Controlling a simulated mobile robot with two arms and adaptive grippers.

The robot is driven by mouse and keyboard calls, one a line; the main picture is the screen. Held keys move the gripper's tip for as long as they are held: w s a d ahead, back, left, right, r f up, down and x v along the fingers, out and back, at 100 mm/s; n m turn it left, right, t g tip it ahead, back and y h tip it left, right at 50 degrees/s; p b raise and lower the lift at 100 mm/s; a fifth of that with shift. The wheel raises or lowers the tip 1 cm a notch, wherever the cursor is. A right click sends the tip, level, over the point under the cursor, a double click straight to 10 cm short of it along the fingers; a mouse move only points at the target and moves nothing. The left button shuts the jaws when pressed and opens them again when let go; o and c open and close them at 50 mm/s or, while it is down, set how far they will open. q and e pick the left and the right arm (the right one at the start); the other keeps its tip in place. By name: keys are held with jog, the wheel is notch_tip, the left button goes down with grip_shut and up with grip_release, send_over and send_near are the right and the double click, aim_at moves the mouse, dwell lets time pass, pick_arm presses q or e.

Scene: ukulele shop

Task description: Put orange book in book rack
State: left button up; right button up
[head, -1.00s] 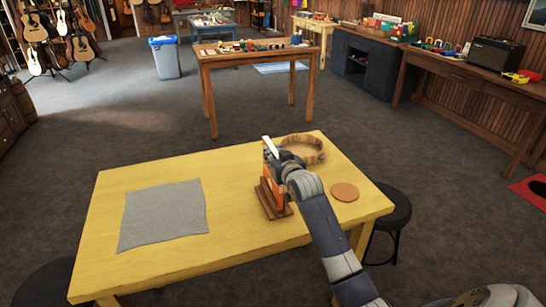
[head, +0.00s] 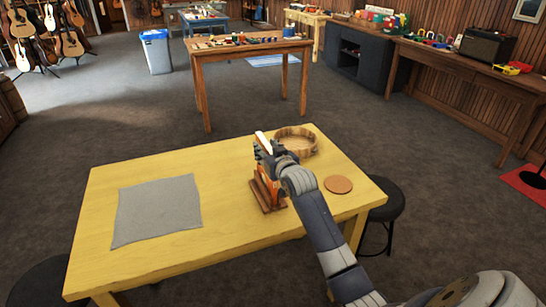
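The wooden book rack (head: 268,207) stands on the yellow table, right of the table's middle. The orange book (head: 263,187) stands upright in or at the rack; its lower part shows orange and a pale edge shows at its top. My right gripper (head: 262,151) is at the upper part of the book and covers much of it. Whether its fingers are closed on the book or only around it cannot be told. How the book's lower edge sits in the rack is partly hidden. My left gripper is not in view.
On the yellow table (head: 115,258), a grey cloth (head: 157,210) lies left, a round wooden tray (head: 313,150) stands behind the rack, and a round coaster (head: 338,184) lies right. Black stools (head: 388,202) flank the table. A brown table (head: 207,68) stands beyond.

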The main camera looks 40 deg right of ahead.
jog(key=v, duration=1.1)
jog(key=shift+s+b, duration=0.3)
jog(key=shift+b, duration=0.1)
jog(key=shift+r, duration=0.1)
